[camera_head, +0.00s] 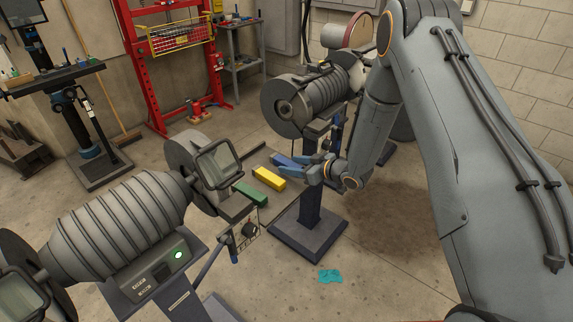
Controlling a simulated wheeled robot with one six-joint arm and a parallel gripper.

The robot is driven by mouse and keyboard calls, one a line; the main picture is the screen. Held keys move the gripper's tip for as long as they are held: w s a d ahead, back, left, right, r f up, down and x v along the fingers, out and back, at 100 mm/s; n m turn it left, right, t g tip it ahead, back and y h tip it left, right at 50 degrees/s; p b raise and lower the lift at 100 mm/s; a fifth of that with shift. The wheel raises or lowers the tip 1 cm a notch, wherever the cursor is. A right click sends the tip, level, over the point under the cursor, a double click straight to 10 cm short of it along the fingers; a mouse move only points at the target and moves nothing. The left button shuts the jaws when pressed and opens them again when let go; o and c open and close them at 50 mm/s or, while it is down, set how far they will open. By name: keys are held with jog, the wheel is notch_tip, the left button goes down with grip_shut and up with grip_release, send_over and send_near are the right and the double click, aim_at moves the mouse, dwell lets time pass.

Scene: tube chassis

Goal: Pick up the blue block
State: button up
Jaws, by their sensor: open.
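The blue block (284,161) lies at the picture's middle, at the end of a slanting row with a yellow block (269,179) and a green block (250,194). My gripper (303,167) comes in from the right, with its bluish fingers open and pointing left toward the blue block. The fingers overlap the blue block's right end in this view. I cannot tell whether they touch it or stand around it. What supports the blocks is not clear.
A ribbed grinder (120,225) on a stand fills the lower left. Another grinder (315,95) stands behind my gripper. A dark pedestal base (310,238) is below. A teal patch (330,275) lies on the floor. A red press frame (140,60) stands at the back.

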jog(key=c, duration=1.1)
jog(key=shift+r, duration=0.1)
